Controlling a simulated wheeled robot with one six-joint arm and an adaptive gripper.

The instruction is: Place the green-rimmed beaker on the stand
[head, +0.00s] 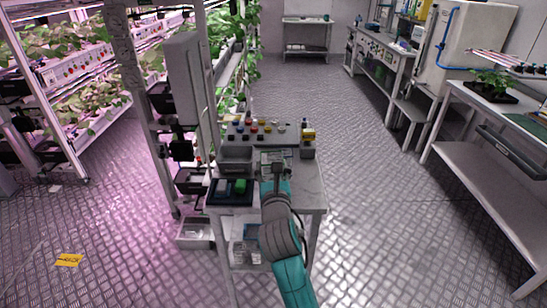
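My gripper (276,168) is over the middle of a small grey worktable (308,180), seen from behind and partly covered by my arm. It is too small to tell whether its fingers are open or shut, or whether it holds anything. A green item (240,186) sits on a black tray (218,199) at the table's front left, left of my gripper. I cannot tell whether it is the green-rimmed beaker. I cannot make out the stand; part of the tabletop is hidden by my arm and gripper.
A grey bin (236,157) and a panel with coloured knobs (262,131) stand at the table's back. A yellow-and-black item (308,136) is at the back right. Plant racks (60,80) stand left, a bench (480,140) right.

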